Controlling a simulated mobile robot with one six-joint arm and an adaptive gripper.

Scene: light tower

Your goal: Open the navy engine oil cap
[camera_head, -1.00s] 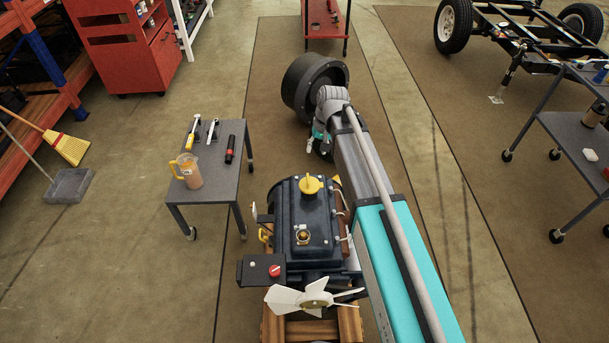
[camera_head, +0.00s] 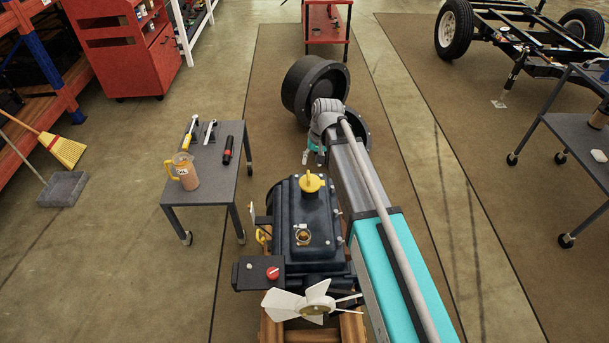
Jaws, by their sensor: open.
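The navy engine (camera_head: 288,262) stands on wooden beams at the lower middle. A yellow cap (camera_head: 312,183) with a raised grip sits on its top at the far end. A brass-coloured round fitting (camera_head: 303,237) is nearer on the same top; I cannot tell whether it is open or covered. My gripper (camera_head: 313,157) is open and empty, a little beyond the yellow cap in the picture and apart from it. Its fingers are small and partly hidden by the wrist.
A grey table (camera_head: 212,172) at left holds a jug (camera_head: 185,171), a black flashlight-like item (camera_head: 228,149) and tools. A white fan (camera_head: 300,302) and a box with a red knob (camera_head: 272,272) are on the engine's near side. A black drum (camera_head: 302,88) stands beyond my gripper.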

